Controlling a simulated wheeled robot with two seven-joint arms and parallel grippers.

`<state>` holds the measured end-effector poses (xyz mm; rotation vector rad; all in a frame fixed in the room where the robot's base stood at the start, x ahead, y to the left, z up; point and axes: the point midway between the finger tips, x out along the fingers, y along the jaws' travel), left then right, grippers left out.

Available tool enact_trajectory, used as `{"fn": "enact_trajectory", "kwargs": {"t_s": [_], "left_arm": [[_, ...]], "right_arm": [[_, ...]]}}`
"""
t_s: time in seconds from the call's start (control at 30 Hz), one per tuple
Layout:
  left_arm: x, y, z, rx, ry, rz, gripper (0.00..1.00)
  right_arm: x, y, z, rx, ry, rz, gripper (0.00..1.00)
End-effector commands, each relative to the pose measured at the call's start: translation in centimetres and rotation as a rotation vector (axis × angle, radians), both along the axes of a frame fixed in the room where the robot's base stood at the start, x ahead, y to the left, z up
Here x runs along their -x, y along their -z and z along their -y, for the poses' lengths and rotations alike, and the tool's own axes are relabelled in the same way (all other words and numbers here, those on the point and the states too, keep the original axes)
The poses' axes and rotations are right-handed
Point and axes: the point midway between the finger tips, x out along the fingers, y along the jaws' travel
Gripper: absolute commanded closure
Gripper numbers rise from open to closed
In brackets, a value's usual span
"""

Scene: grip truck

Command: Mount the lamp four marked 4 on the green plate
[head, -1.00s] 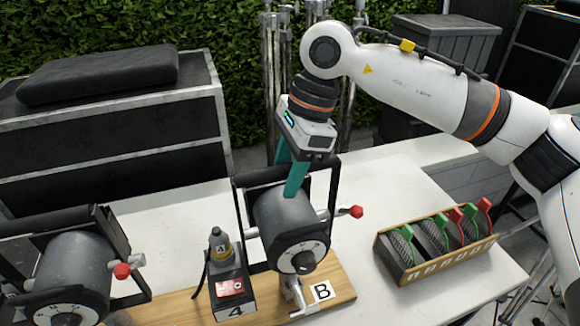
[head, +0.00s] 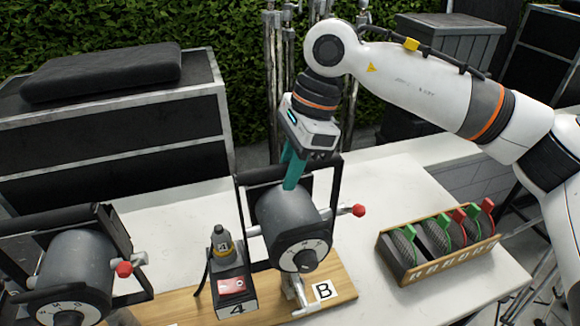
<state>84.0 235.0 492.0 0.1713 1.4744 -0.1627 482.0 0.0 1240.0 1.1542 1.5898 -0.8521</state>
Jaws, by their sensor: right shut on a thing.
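A large grey lamp (head: 279,213) in a black yoke stands at the label B on a wooden board. My right gripper (head: 289,182) comes down from above, with its teal fingers shut at the lamp's top, apparently on the dark bar there; the exact contact is hard to see. No green plate is clearly visible. My left gripper is out of view.
A second grey lamp (head: 78,268) stands at the lower left, partly cut off. A wooden crate (head: 446,263) with several green-tabbed and red-tabbed discs sits on the right of the white table (head: 390,190). Red-knobbed levers stick out beside both lamps.

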Motion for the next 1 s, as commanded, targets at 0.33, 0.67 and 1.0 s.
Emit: {"fn": "enact_trajectory", "kwargs": {"t_s": [0.33, 0.67, 1.0], "left_arm": [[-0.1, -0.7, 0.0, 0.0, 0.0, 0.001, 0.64], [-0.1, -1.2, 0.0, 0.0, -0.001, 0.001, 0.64], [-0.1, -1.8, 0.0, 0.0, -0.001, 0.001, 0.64]], "right_arm": [[0.0, -1.5, -0.1, -0.005, 0.0, 0.004, 1.0], [0.0, -2.6, -0.1, -0.005, 0.001, 0.004, 1.0], [0.0, -3.7, -0.1, -0.005, 0.001, 0.004, 1.0]]}}
